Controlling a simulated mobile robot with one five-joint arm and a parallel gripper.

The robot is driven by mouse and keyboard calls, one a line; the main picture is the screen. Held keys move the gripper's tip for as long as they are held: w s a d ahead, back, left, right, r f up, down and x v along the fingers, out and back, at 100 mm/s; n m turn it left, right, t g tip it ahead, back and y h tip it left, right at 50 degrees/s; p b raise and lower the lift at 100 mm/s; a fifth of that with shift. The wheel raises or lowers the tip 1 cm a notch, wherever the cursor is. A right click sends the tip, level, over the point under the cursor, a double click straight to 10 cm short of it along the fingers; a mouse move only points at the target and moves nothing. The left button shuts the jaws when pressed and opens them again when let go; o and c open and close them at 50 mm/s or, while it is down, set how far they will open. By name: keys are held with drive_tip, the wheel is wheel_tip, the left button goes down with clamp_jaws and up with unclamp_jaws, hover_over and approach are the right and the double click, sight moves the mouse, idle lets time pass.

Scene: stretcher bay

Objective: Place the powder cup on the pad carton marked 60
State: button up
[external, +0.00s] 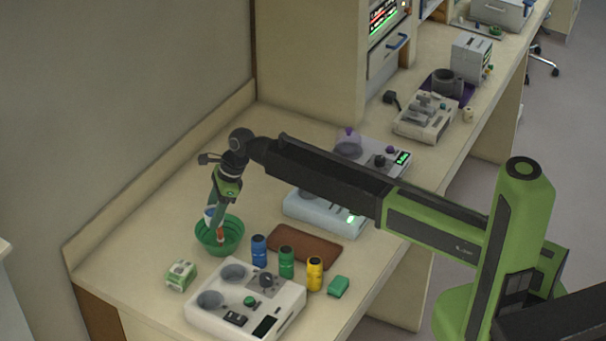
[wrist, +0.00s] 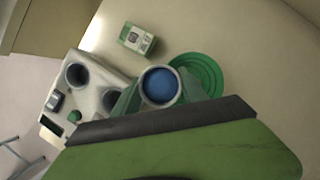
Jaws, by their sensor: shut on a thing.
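The powder cup, a pale-rimmed cup with blue inside, is between the fingers of my gripper in the wrist view (wrist: 158,86). In the external view only a small white and blue part of the cup (external: 209,214) shows beside the fingers. My gripper (external: 215,222) points down and is shut on the cup, over the green bowl (external: 233,243). A green and white carton (external: 180,275) lies on the counter, left of and in front of the bowl; it also shows in the wrist view (wrist: 137,39). Its marking is too small to read.
A white device with round wells (external: 210,318) stands in front of the bowl. Blue (external: 259,250), green (external: 286,262) and yellow (external: 314,273) containers stand right of it, near a brown tray (external: 320,252) and a green block (external: 338,287). Counter left of the bowl is clear.

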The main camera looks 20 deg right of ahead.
drive_tip(key=b, duration=0.6)
approach(181, 264)
drive_tip(key=shift+w+a+f, duration=0.2)
drive_tip(key=shift+a+f, duration=0.45)
drive_tip(key=shift+a, duration=0.2)
drive_tip(key=shift+s+a, duration=0.15)
drive_tip(key=shift+a, duration=0.2)
wheel_tip(181, 264, down, 4)
drive_tip(key=b, duration=0.4)
drive_tip(key=shift+f, duration=0.2)
drive_tip(key=shift+d+r, duration=0.1)
drive_tip(key=shift+r, duration=0.15)
drive_tip(key=shift+f, duration=0.2)
drive_tip(key=o, duration=1.3)
drive_tip(key=shift+o, duration=0.2)
drive_tip(key=shift+r, duration=0.15)
